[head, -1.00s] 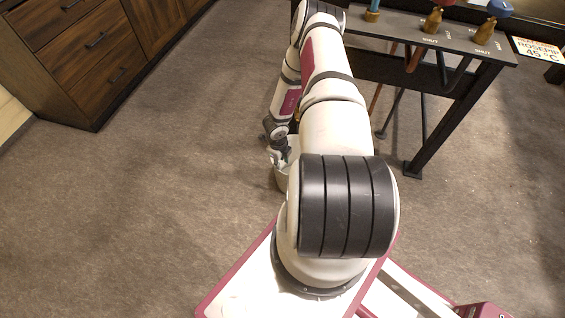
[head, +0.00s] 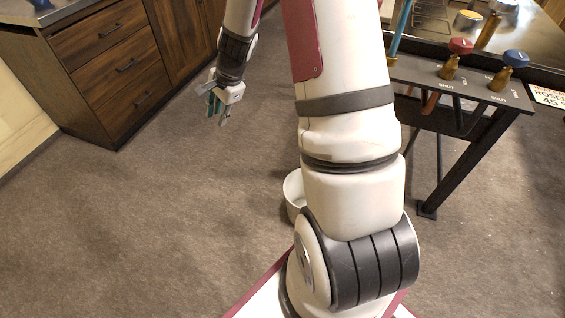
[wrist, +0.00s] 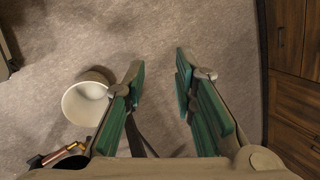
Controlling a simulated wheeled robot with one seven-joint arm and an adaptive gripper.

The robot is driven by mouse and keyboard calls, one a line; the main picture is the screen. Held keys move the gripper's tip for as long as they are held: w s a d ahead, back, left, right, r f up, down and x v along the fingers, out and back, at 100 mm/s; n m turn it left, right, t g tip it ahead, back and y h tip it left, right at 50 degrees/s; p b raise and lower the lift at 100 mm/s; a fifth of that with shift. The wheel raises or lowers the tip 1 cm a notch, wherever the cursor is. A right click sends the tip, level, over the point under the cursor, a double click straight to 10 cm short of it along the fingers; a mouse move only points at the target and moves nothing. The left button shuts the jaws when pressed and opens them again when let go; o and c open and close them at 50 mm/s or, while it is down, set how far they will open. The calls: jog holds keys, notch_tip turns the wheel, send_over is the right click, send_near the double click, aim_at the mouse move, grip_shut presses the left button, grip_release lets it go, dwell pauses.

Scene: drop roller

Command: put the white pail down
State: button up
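The white pail (head: 293,192) stands on the carpeted floor close to my base, partly hidden behind my arm in the head view. In the wrist view the pail (wrist: 84,104) lies left of my fingers, its open rim facing the camera and its inside looking empty. My gripper (head: 221,113) is up and to the left of the pail in the head view, well apart from it. In the wrist view my gripper (wrist: 160,75) has its green-padded fingers spread, with only floor between them.
A dark wooden drawer cabinet (head: 105,55) stands at the left. A black-framed stand (head: 455,105) with a red knob (head: 461,46) and a blue knob (head: 515,58) is at the right. The carpet (head: 170,210) between cabinet and pail is clear.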

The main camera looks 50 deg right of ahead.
jog(key=s+a+r+n+g, duration=0.2)
jog(key=s+a+r+n, duration=0.8)
jog(key=s+a+r, duration=0.5)
jog(key=s+r+n+h, duration=0.1)
jog(key=s+r+n, duration=0.2)
jog(key=s, duration=0.8)
jog(key=s+d+r+n+g, duration=0.1)
jog(key=s+r+n, duration=0.2)
jog(key=s, duration=0.8)
jog(key=shift+n+h, duration=0.4)
jog(key=shift+n, duration=0.7)
jog(key=shift+d, duration=0.1)
notch_tip(320, 180, up, 20)
jog(key=t+p, duration=0.3)
jog(key=p, duration=1.5)
jog(key=shift+a, duration=0.2)
jog(key=shift+d, duration=0.1)
